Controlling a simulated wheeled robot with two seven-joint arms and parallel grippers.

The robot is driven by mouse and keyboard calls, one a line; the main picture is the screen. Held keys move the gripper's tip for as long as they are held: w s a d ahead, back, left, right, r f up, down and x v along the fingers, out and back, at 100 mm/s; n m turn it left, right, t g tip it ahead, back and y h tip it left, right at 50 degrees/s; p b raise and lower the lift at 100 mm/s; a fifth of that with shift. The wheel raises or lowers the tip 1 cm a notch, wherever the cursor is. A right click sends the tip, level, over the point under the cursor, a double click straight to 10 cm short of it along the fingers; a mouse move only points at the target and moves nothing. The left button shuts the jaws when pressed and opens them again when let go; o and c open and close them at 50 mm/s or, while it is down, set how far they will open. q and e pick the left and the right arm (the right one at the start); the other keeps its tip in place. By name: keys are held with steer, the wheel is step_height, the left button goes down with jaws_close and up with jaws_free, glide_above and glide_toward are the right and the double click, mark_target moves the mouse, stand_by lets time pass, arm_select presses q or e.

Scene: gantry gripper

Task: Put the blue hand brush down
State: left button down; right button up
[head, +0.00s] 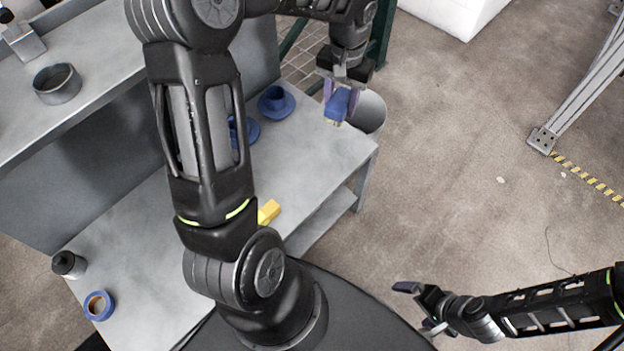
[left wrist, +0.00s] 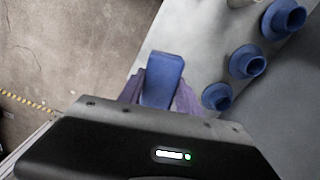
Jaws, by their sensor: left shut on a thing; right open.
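The blue hand brush (head: 339,105) is held in my left gripper (head: 340,92), near the far right corner of the grey table (head: 330,152). In the left wrist view the brush (left wrist: 161,80) sits between the two purple fingers of the left gripper (left wrist: 160,95), which are shut on it. It appears to be above the table's edge; I cannot tell how high. My right gripper (head: 418,306) is open and empty, low at the right over the floor.
Blue cup-like pieces (head: 276,100) stand along the table's back; one is partly hidden by my left arm. A grey bin (head: 370,112) stands beyond the table corner. The right front tabletop is clear.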

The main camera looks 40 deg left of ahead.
arm_select(q)
steer(key=s+a+f+m+b, duration=0.3)
steer(key=s+f+b, duration=0.3)
steer(key=f, duration=0.5)
steer(key=shift+a+f, duration=0.25)
steer(key=shift+a, duration=0.05)
arm_select(e)
step_height(320, 180, down, 8)
steer(key=shift+f, duration=0.2)
arm_select(q)
steer(key=shift+w+f+b, duration=0.1)
steer(key=shift+f+b, duration=1.1)
steer(key=shift+f, duration=1.95)
arm_select(e)
steer(key=shift+w+d+f, duration=0.1)
steer(key=shift+f, duration=0.4)
steer(key=shift+w+d+f, duration=0.1)
steer(key=shift+f, duration=0.35)
arm_select(q)
steer(key=shift+f+b, duration=0.65)
steer(key=shift+f, duration=1.2)
arm_select(e)
steer(key=shift+w+d+f, duration=0.15)
steer(key=shift+f, duration=0.5)
